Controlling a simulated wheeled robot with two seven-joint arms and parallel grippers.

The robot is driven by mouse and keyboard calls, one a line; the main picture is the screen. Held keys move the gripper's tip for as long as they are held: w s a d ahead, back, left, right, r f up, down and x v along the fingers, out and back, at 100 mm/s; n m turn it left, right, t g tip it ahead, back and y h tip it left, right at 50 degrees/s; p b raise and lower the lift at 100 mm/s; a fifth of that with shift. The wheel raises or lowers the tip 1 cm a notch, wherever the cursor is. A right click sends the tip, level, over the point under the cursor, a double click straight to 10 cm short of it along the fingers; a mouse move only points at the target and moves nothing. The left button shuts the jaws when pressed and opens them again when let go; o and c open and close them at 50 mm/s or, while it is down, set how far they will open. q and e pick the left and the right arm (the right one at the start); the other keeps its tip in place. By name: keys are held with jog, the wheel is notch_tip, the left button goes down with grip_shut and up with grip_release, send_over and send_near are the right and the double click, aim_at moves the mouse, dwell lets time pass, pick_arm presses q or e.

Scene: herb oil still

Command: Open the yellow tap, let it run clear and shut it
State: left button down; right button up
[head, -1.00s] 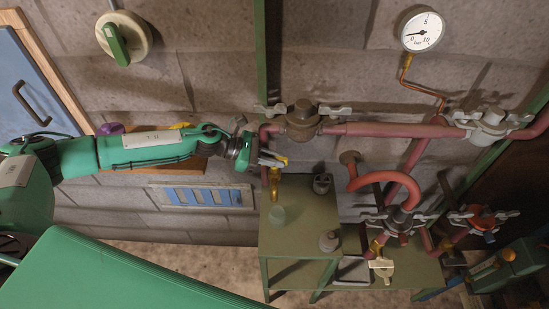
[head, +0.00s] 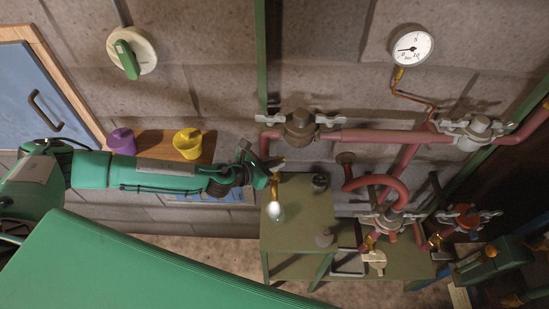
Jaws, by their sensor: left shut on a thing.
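The yellow tap (head: 275,186) hangs at the left end of the red pipe, above the green stand. My left gripper (head: 273,165) is shut on its upper part, the handle, which the jaws partly hide. A small glass (head: 276,212) stands on the stand under the spout. A pale streak shows between spout and glass, and the glass looks bright and whitish. I cannot tell how far the handle is turned. My right gripper is not in view.
The green stand (head: 312,238) also holds two small grey objects at its right. A purple cup (head: 122,141) and a yellow cup (head: 188,143) sit on a wooden shelf behind my left arm. Red pipes with valves (head: 301,125) and a gauge (head: 411,47) fill the right.

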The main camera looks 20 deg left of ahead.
pick_arm(q)
jog(key=n+t+y, duration=0.2)
jog(key=n+y, duration=0.3)
jog(key=y, duration=0.1)
jog(key=shift+d+n, duration=0.1)
jog(key=shift+n, duration=0.2)
jog(key=n+y, duration=0.4)
jog(key=y, duration=0.1)
jog(key=shift+r+n+y, duration=0.1)
jog(key=shift+n+y, duration=0.2)
jog(key=shift+n, duration=0.1)
jog(key=shift+w, duration=0.1)
jog(key=c, duration=1.5)
grip_release()
jog(key=shift+o, duration=0.2)
